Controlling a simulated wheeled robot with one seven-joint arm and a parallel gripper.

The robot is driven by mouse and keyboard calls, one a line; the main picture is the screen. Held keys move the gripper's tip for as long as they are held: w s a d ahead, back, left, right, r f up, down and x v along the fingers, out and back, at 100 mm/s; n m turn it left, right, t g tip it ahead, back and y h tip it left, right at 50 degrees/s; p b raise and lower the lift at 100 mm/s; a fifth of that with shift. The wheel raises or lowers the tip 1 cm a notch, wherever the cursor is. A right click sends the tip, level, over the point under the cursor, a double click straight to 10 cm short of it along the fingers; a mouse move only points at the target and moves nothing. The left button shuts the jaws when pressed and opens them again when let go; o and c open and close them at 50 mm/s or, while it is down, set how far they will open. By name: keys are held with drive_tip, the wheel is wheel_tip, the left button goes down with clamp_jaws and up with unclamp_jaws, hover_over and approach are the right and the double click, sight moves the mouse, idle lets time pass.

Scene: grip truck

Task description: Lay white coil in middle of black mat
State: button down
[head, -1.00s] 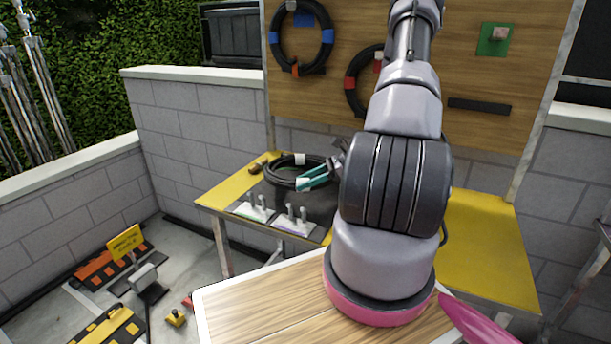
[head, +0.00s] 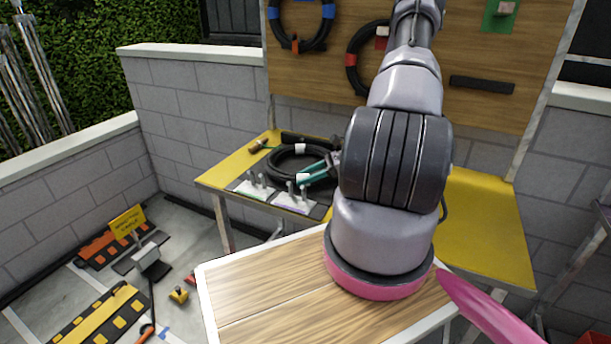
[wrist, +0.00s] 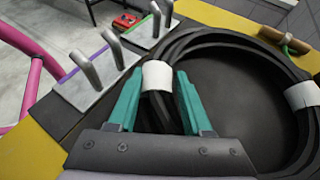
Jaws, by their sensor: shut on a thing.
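The white coil is a black cable coil with white bands (wrist: 158,76); in the head view the coil (head: 277,172) lies low over the black mat (wrist: 228,90) on the yellow table. My gripper (wrist: 160,100), with teal fingers, is shut on the near side of the coil, at a white band. In the head view my gripper (head: 318,172) shows at the coil's right front side. A second white band (wrist: 303,95) is on the coil's far side. The coil looks flat on or just above the mat; I cannot tell which. My arm hides the mat's right part in the head view.
Two white plates with upright grey pegs (head: 252,188) (head: 292,200) stand at the table's front edge, close to the coil. A small wooden-handled tool (head: 258,146) lies at the back left. The yellow table's right part (head: 480,235) is clear. More coils (head: 352,68) hang on the wooden board.

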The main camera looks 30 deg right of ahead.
drive_tip(key=shift+c, duration=1.3)
unclamp_jaws()
drive_tip(key=v, duration=1)
drive_tip(key=shift+s+d+r, duration=0.1)
drive_tip(key=shift+d+r, duration=0.05)
drive_tip(key=shift+d, duration=0.2)
